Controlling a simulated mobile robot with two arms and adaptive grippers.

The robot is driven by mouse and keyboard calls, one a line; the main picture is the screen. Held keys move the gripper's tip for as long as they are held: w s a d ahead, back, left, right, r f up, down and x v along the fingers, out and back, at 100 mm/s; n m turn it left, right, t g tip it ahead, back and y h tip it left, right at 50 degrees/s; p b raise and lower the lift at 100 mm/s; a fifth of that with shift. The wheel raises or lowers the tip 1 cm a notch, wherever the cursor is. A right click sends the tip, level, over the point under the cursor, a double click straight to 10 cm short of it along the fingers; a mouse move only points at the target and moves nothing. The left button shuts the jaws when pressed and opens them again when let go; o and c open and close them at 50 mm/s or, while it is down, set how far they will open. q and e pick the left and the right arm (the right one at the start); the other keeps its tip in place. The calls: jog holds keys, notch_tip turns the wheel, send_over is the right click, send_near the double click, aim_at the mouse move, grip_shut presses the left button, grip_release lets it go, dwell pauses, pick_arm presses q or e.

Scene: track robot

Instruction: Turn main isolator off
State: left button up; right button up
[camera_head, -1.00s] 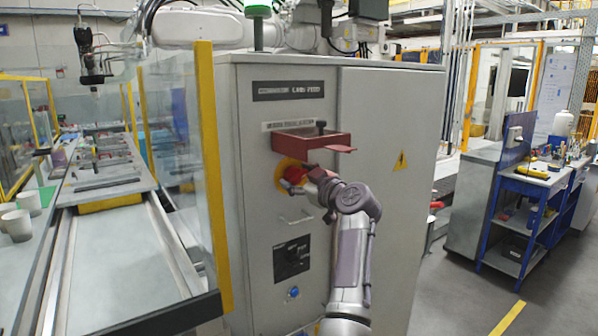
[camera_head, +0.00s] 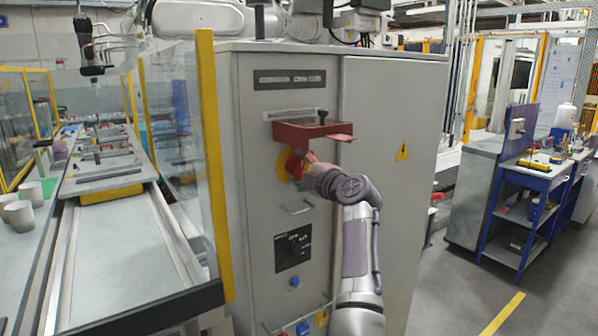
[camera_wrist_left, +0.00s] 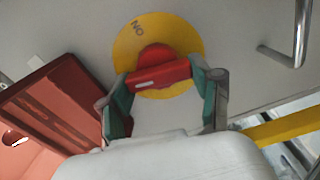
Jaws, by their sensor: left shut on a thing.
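The main isolator is a red rotary knob (camera_wrist_left: 156,72) on a round yellow plate (camera_wrist_left: 128,48) marked ON, on the front of a grey cabinet. In the left wrist view the lettering appears upside down, and the knob's bar lies nearly across the picture, slightly tilted. My left gripper (camera_wrist_left: 160,82) is shut on the knob, with one green-padded finger at each end of the bar. In the head view the gripper (camera_head: 301,168) partly hides the knob and the yellow plate (camera_head: 282,166). My right gripper is not in view.
A red open box (camera_head: 300,132) juts out of the cabinet (camera_head: 390,230) just above the knob. A metal handle (camera_head: 298,210) and a black switch panel (camera_head: 292,248) are below it. A glass guard with a yellow post (camera_head: 213,170) stands left. Floor is free at the right.

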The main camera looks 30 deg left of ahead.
pick_arm(q)
jog(key=shift+n+b, duration=0.35)
jog(key=shift+n, duration=0.65)
jog(key=shift+r, duration=0.1)
jog(key=o, duration=0.8)
jog(key=shift+w, duration=0.15)
